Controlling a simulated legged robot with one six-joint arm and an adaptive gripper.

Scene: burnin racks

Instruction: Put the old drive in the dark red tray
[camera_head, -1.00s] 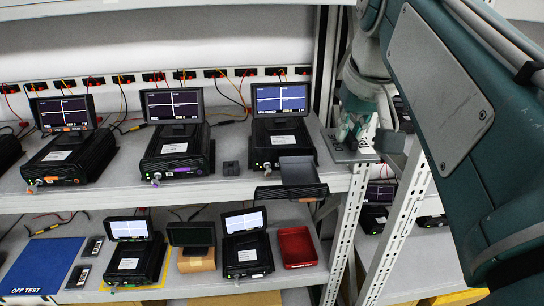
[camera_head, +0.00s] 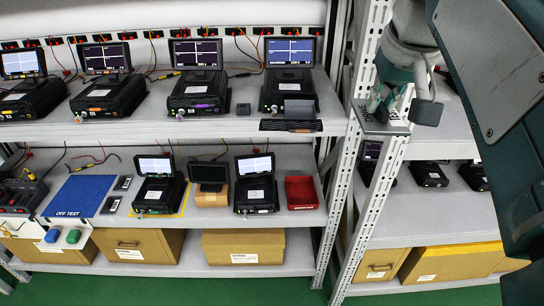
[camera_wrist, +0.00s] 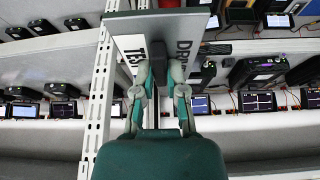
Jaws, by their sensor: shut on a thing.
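I cannot tell whether the held block touches the plate. Another small dark block (camera_head: 243,109) stands on the upper shelf; I cannot tell which block is the old drive.
Several testers with screens (camera_head: 290,75) line the upper shelf; a dark tray-like part (camera_head: 291,125) juts past its edge. A rack upright (camera_head: 362,180) is right of the tray.

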